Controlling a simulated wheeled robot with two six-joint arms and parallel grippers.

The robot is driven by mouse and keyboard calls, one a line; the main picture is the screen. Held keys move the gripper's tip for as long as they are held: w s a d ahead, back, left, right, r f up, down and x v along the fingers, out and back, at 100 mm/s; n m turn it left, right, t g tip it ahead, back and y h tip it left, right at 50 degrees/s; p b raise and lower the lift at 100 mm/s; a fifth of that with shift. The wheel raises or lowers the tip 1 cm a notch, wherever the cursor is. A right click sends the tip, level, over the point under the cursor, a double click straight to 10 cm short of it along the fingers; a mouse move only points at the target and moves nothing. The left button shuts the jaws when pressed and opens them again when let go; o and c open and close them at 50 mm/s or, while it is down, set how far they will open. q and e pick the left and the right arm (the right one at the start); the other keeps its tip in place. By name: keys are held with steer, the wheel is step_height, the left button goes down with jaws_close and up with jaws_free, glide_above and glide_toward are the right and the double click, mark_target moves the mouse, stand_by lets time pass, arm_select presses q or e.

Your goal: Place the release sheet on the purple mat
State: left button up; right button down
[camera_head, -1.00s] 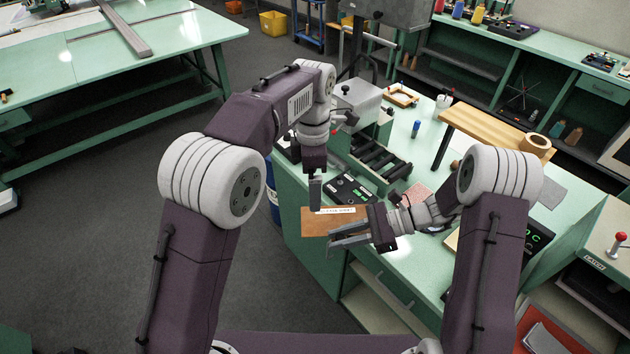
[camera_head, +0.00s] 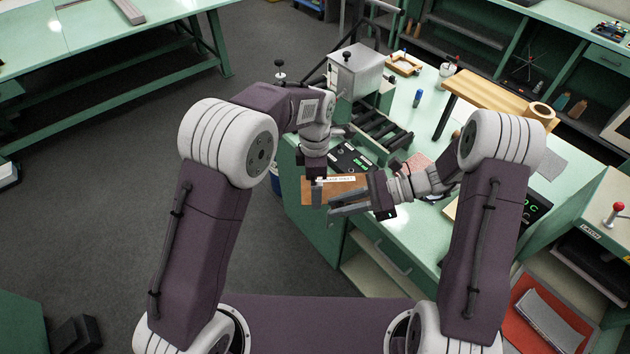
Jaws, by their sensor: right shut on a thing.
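The release sheet, a flat brown-orange sheet (camera_head: 306,193) with a white label along its far edge, is held in the air at the near-left edge of the green workbench. My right gripper (camera_head: 338,205) reaches in from the right and is shut on the sheet; its fingers hide part of the near edge. My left gripper (camera_head: 316,197) points down at the sheet's left part, its fingers overlapping it in the picture. I cannot tell whether it touches or grips the sheet. I cannot make out a purple mat; my arms hide parts of the bench.
On the bench (camera_head: 405,240) are a black control panel (camera_head: 349,158), a roller stand (camera_head: 378,150), a blue bottle (camera_head: 417,98) and a wooden shelf (camera_head: 490,95) bearing a tape roll (camera_head: 540,112). A red-lined tray (camera_head: 520,330) lies at lower right. Grey floor is open at left.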

arm_select(q)
steer(key=shift+c, duration=0.3)
steer(key=c, duration=1)
steer(key=shift+c, duration=0.3)
arm_select(e)
steer(key=c, duration=1.2)
jaws_free()
